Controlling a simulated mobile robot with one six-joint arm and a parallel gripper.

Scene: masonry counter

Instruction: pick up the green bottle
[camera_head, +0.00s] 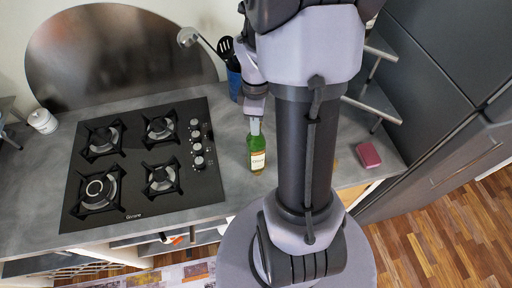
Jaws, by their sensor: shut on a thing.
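The green bottle (257,150) has a cream label and a pale top. It is upright, at the counter just right of the stove; I cannot tell whether its base touches the counter. My gripper (256,108) is directly above it and shut on the bottle at its neck. The jaws and the bottle's top are partly hidden by the wrist.
A black gas hob (140,165) with knobs lies to the left on the grey counter (235,125). A blue utensil holder (235,84) stands behind the bottle. A pink block (368,155) lies at the right. A white jar (42,121) stands far left.

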